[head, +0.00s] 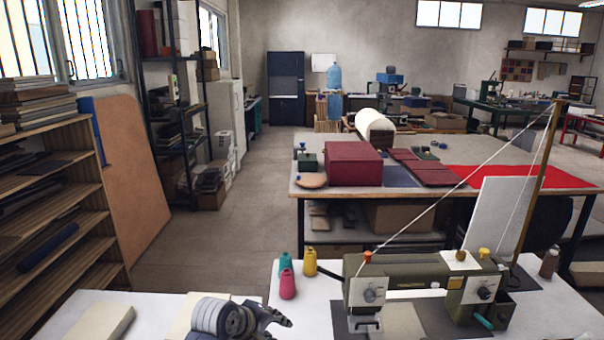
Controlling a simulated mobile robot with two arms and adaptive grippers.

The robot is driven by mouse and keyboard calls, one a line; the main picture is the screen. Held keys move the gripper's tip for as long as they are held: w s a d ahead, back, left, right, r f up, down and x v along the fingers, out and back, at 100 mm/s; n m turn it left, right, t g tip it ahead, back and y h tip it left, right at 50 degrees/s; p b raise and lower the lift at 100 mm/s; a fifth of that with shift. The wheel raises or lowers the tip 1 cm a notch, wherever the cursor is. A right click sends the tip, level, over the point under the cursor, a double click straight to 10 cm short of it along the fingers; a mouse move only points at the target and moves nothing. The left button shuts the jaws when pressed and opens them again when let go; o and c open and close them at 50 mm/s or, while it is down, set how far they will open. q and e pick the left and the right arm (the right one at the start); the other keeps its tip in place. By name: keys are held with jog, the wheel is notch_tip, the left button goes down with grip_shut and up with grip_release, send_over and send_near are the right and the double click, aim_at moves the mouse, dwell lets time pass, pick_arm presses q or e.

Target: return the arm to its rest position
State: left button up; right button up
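My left gripper (282,319) shows at the bottom edge, left of the middle, with my grey wrist behind it. It points to the right, low over the near white table (150,303). Its fingers are seen from the side and partly cut off, so I cannot tell whether they are open or shut. No held object shows at its tips. My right gripper is not in view.
An olive sewing machine (415,282) stands to the right of my gripper. Pink (287,284), teal (285,262) and yellow (309,261) thread cones stand just beyond it. A pale block (100,322) lies to its left. A further table holds a dark red box (354,163).

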pick_arm(q)
jog(key=s+a+f+m+g+y, duration=0.1)
jog(key=s+a+f+m, duration=0.15)
jog(key=s+f, duration=0.45)
jog(key=s+a+f+m+g+y, duration=0.1)
jog(key=s+a+f+m, duration=0.2)
jog(key=s, duration=0.8)
jog(key=s+a+m+g+y, duration=0.1)
jog(key=s+a+m, duration=0.25)
jog(key=s, duration=0.65)
jog(key=s+a+m+g+y, duration=0.15)
jog(key=s+a, duration=0.35)
jog(key=s, duration=0.5)
notch_tip(320, 180, down, 30)
jog(key=s+b, duration=0.2)
jog(key=b, duration=0.2)
jog(key=s+a+f+g+b, duration=0.1)
jog(key=s+a+f+b, duration=0.2)
jog(key=s+f, duration=1.3)
notch_tip(320, 180, down, 3)
jog(key=shift+s+f+m+g, duration=0.1)
jog(key=shift+s+m+g, duration=0.25)
jog(key=shift+s+m, duration=0.1)
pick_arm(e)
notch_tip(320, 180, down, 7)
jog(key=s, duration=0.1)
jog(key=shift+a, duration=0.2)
